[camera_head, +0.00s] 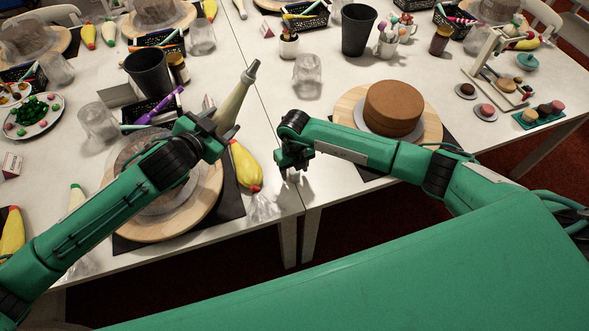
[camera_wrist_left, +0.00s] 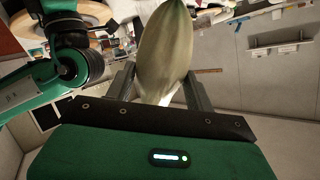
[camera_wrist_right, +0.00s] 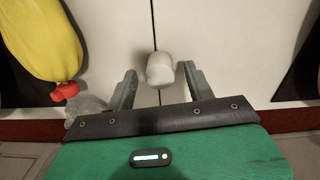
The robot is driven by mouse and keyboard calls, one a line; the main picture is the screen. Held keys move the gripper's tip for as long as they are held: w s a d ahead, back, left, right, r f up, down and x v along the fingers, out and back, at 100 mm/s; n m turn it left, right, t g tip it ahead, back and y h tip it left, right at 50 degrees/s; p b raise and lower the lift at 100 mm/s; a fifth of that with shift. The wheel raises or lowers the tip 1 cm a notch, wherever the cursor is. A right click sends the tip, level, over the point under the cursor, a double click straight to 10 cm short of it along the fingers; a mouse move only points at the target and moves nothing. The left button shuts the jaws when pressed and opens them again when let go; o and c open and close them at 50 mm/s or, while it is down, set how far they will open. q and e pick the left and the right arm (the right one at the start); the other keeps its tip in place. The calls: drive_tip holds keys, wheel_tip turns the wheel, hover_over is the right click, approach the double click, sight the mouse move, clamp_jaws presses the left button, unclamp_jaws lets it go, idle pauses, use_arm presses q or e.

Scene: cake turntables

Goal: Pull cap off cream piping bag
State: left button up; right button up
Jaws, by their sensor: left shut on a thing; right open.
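The cream piping bag (camera_head: 233,106) is held up and tilted, its grey-green tip pointing up and right in the head view. My left gripper (camera_head: 214,132) is shut on its lower part; the pale bag (camera_wrist_left: 166,50) also shows between the fingers in the left wrist view. My right gripper (camera_head: 292,158) is open over the table's near edge, apart from the bag. In the right wrist view a small off-white rounded piece (camera_wrist_right: 160,69) shows between and beyond its open fingers; I cannot tell whether it is the cap or whether it touches them.
A yellow piping bag (camera_head: 245,166) with a red end lies left of my right gripper. A brown cake (camera_head: 393,107) stands on a wooden turntable (camera_head: 347,107) at the right. Another turntable (camera_head: 203,211) lies under my left arm. Black cups (camera_head: 358,30) and clear glasses (camera_head: 307,76) stand behind.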

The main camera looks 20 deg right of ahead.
sight(220, 112)
use_arm(q)
drive_tip(key=shift+r+p, duration=1.25)
drive_tip(key=shift+r, duration=0.3)
use_arm(e)
drive_tip(key=shift+r, duration=2.25)
use_arm(q)
drive_tip(key=shift+f, duration=0.1)
